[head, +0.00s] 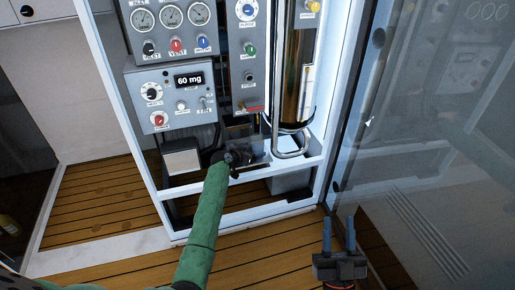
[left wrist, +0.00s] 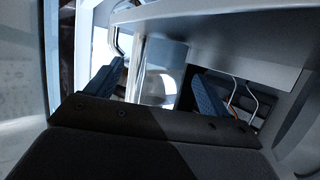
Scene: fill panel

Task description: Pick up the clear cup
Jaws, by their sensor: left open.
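My left gripper (head: 240,157) reaches into the lower bay of the panel cabinet, at the end of the green arm; its fingers are hard to make out in the head view. In the left wrist view its two blue fingers (left wrist: 160,75) stand apart, open. A pale, rounded, shiny shape (left wrist: 167,88) shows beyond and between them; I cannot tell whether it is the clear cup. I cannot pick out the cup in the head view. My right gripper (head: 339,235) is at the lower right, outside the cabinet, with its blue fingers apart and nothing between them.
The white cabinet frame (head: 247,176) borders the bay. A tall glass cylinder (head: 291,75) with a bent metal pipe (head: 293,154) stands to the right of my left gripper. A control box (head: 171,98) reads 60 mg. A glass door (head: 425,130) stands at the right.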

